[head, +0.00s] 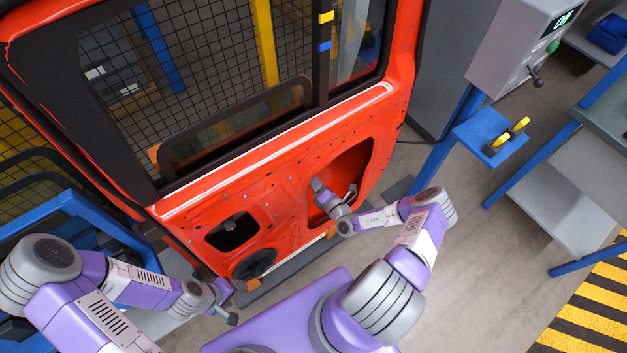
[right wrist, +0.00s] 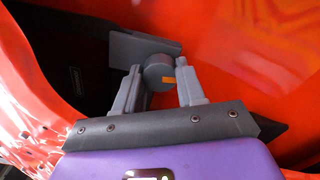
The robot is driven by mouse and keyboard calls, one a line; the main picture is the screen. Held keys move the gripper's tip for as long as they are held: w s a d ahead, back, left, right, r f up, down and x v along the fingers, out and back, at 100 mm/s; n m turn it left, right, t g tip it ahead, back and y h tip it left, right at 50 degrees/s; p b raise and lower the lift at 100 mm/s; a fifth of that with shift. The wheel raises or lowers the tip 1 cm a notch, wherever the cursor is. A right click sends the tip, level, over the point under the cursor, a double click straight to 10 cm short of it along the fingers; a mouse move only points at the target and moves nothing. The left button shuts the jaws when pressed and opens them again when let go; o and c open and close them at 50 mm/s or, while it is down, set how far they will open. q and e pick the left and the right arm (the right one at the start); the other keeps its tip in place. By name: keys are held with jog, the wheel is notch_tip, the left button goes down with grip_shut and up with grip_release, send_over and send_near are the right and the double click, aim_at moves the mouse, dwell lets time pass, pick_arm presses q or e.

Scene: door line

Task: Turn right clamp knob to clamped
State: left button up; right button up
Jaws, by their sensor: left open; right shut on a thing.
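The right clamp knob (right wrist: 157,70) is a grey round knob with an orange mark, in front of a grey plate (right wrist: 128,48) inside the door's opening. My right gripper (right wrist: 160,88) is shut on the knob, with one finger on each side. In the head view my right gripper (head: 335,192) reaches into the large opening of the red door (head: 285,190). I cannot make out the knob there. My left gripper (head: 228,303) is open and empty, low in front of the door's bottom edge.
The opening's red rim (right wrist: 35,80) lies close around my right gripper. A grey control box (head: 515,50) with a green button stands at the upper right, above a blue stand (head: 470,135) with a yellow-handled tool.

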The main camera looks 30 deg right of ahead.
jog(key=shift+m, duration=0.9)
jog(key=o, duration=1.1)
jog(key=shift+c, duration=0.2)
jog(key=shift+s, duration=0.1)
jog(key=s, duration=0.7)
jog(key=shift+s+d+p, duration=0.2)
jog(key=shift+d+p, duration=0.1)
